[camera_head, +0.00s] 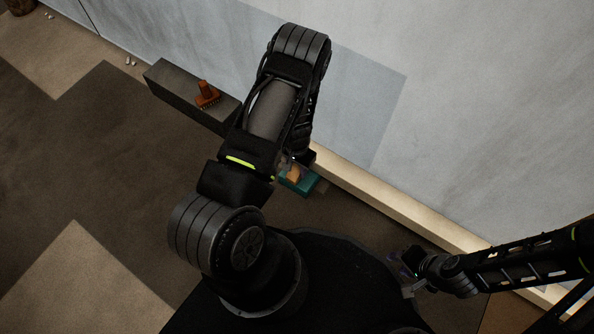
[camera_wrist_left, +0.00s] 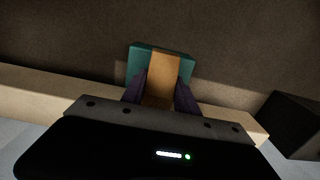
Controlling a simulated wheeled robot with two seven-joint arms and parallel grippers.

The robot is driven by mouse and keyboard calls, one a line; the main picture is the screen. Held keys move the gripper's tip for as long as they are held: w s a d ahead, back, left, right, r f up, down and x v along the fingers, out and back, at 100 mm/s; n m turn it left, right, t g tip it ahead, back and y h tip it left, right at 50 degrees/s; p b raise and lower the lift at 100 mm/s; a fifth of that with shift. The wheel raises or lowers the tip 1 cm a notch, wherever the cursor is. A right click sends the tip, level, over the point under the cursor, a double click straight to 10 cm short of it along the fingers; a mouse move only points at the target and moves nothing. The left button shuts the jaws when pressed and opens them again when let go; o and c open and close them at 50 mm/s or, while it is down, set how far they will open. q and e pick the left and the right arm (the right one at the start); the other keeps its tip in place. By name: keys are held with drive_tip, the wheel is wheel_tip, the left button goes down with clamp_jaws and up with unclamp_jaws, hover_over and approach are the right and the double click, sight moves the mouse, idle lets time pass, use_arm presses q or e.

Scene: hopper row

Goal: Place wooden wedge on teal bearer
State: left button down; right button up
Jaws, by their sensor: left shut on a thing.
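The wooden wedge (camera_wrist_left: 164,66) is a tan-orange block between the two dark purple fingers of my left gripper (camera_wrist_left: 160,92) in the left wrist view. The gripper is shut on it. The teal bearer (camera_wrist_left: 135,62) lies directly behind and under the wedge in that view, showing on both sides of it. In the head view the wedge (camera_head: 294,175) appears over the teal bearer (camera_head: 303,186), partly hidden by my left arm. I cannot tell whether wedge and bearer touch. My right gripper (camera_head: 405,270) is low at the right, away from both; its opening is unclear.
A long dark block (camera_head: 168,86) stands along the wall, with an orange brush-like object (camera_head: 207,97) on top. A pale beam (camera_head: 370,195) runs along the wall's foot beside the bearer. Brown floor (camera_head: 110,145) lies open to the left.

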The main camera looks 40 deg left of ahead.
use_arm(q)
drive_tip(key=shift+f, duration=0.8)
drive_tip(key=shift+f+b, duration=0.2)
drive_tip(key=shift+b, duration=0.1)
drive_tip(key=c, duration=0.9)
unclamp_jaws()
drive_tip(key=shift+r, duration=0.2)
